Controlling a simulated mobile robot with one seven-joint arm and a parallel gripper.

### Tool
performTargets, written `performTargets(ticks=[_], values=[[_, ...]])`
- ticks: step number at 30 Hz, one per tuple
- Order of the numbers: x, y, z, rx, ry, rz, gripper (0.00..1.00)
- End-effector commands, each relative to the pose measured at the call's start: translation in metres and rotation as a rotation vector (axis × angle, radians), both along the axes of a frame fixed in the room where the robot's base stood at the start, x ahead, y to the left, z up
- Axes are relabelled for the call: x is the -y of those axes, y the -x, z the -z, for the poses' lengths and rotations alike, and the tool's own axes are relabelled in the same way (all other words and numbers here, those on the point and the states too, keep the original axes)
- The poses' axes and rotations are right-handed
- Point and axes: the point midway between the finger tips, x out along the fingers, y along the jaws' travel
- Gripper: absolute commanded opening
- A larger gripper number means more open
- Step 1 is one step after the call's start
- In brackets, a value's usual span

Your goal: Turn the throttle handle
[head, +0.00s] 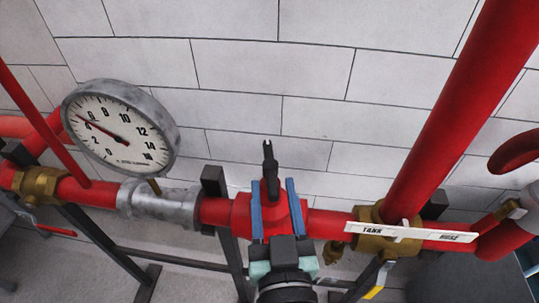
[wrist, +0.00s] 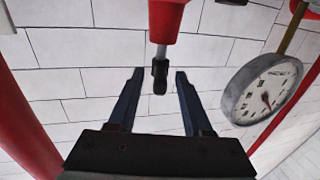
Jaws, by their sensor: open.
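A black throttle handle (head: 269,168) sticks up from a red fitting (head: 242,212) on the horizontal red pipe in the head view. In the wrist view, the handle's dark end (wrist: 160,76) hangs on a grey stem from a red body (wrist: 165,20). My gripper (head: 273,182) has two blue fingers, spread on either side of the handle in the head view. In the wrist view, my gripper (wrist: 159,74) is open, with the handle's end between the fingertips and a visible gap to each. My gripper hides part of the red fitting.
A round pressure gauge (head: 120,127) stands left of the handle. A thick red pipe (head: 450,110) slants up at the right, above a brass valve (head: 375,214) and a white "TANK" label bar (head: 408,232). A white block wall (head: 310,80) is behind.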

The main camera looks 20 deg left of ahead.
Motion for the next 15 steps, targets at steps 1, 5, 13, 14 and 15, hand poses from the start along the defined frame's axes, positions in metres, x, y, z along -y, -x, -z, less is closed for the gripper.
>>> performTargets(ticks=[1,5,13,14,15], values=[[-0.006,-0.010,-0.006,0.001,-0.002,-0.002,0.50],[-0.017,-0.030,-0.005,0.000,-0.001,-0.001,0.50],[-0.031,-0.055,-0.001,-0.001,0.000,-0.001,0.50],[-0.032,-0.056,-0.001,-0.001,0.000,-0.001,0.50],[-0.032,-0.057,-0.001,0.000,0.000,-0.001,0.50]])
